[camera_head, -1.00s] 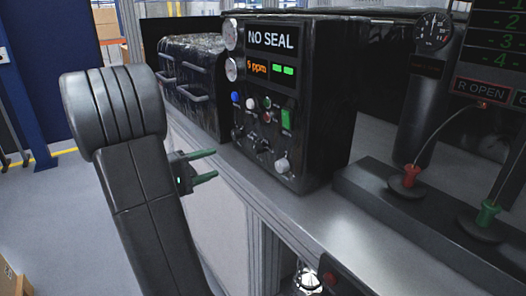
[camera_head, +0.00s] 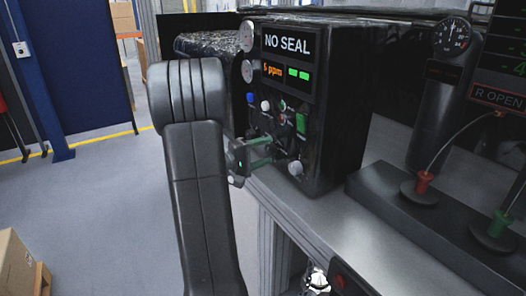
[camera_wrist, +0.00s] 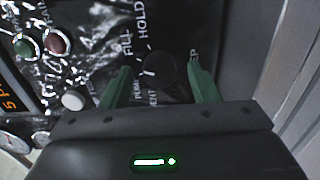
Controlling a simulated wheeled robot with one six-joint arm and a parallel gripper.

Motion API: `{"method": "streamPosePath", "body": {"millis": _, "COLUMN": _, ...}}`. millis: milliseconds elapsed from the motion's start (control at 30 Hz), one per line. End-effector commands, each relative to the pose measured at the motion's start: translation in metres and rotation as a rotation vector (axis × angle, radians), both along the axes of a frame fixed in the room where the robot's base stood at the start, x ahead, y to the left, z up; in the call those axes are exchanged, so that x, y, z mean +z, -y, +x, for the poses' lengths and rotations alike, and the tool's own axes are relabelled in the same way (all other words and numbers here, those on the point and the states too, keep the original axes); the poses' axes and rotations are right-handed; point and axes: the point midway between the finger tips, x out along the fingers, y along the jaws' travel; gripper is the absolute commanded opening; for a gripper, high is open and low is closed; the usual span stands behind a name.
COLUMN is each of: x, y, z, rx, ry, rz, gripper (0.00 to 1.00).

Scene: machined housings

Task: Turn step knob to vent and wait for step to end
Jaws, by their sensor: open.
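The black step knob (camera_wrist: 160,70) sits on the dark panel between my two green fingers in the wrist view. The labels FILL and HOLD are legible near it; other lettering is partly cut by the fingers. I cannot tell clearly which label the knob points at. My gripper (camera_wrist: 160,80) is open, a finger on each side of the knob, with no clear contact. In the head view my gripper (camera_head: 269,151) reaches the lower front of the black control box (camera_head: 345,120), and the knob is hidden there. The box's display (camera_head: 288,44) reads NO SEAL.
A white knob (camera_head: 294,168) lies close to my fingers on the panel.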

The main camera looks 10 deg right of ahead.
Motion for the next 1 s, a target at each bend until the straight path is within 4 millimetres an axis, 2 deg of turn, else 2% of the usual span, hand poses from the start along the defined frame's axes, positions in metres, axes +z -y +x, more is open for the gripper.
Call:
{"method": "streamPosePath", "body": {"millis": 200, "x": -0.0001, "y": 0.0002, "z": 0.0001, "rx": 0.0, "ry": 0.0, "rz": 0.0, "gripper": 0.55}}
{"method": "streamPosePath", "body": {"millis": 267, "x": -0.0001, "y": 0.0001, "z": 0.0, "rx": 0.0, "ry": 0.0, "rz": 0.0, "gripper": 0.45}}
{"method": "streamPosePath", "body": {"millis": 433, "x": -0.0001, "y": 0.0, "z": 0.0, "rx": 0.0, "ry": 0.0, "rz": 0.0, "gripper": 0.12}}
{"method": "streamPosePath", "body": {"millis": 767, "x": -0.001, "y": -0.0002, "z": -0.0002, "rx": 0.0, "ry": -0.033, "rz": -0.012, "gripper": 0.11}}
{"method": "streamPosePath", "body": {"millis": 1000, "x": -0.0018, "y": -0.0002, "z": -0.0004, "rx": 0.0, "ry": -0.157, "rz": -0.057, "gripper": 0.11}}
